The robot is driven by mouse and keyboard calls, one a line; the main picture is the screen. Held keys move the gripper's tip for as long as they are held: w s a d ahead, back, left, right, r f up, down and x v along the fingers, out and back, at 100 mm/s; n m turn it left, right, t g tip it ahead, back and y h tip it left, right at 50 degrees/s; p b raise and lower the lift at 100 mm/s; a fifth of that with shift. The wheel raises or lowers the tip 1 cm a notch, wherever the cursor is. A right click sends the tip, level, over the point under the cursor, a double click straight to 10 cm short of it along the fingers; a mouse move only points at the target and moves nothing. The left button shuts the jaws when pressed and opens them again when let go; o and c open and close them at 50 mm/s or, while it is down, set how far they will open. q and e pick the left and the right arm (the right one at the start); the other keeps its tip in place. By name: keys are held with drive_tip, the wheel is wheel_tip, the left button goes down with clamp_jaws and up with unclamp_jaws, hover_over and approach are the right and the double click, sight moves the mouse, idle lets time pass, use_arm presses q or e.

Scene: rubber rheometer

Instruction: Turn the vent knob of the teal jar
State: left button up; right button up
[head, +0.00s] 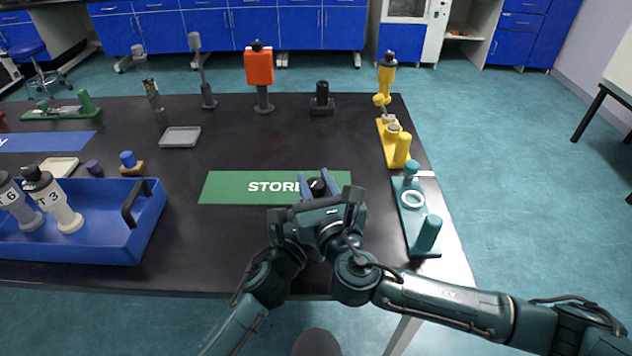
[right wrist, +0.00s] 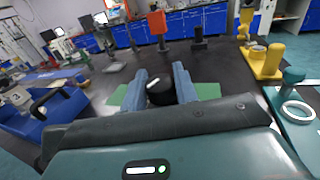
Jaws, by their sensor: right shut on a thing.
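A black round knob with a white mark (head: 318,184) shows between the fingers of my right gripper (head: 319,186), over the green STORE mat (head: 225,187). In the right wrist view the knob (right wrist: 160,92) sits between the two blue-grey fingers (right wrist: 159,86). My right gripper is shut on it. The teal jar's body cannot be made out; what is below the knob is hidden by the fingers and gripper body. An arm link of mine comes in from the lower left, but I cannot make out a left gripper.
A teal stand (head: 416,222) with a white ring and posts is at right, near the table edge. A yellow stand (head: 393,145) is behind it. A blue crate (head: 100,251) with white bottles is at left. A grey tray (head: 180,137) and an orange-topped stand (head: 260,68) are farther back.

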drive_tip(key=shift+h, duration=0.3)
drive_tip(key=o, duration=1)
drive_tip(key=shift+c, duration=0.2)
drive_tip(key=v, duration=1.2)
drive_tip(key=shift+o, duration=0.2)
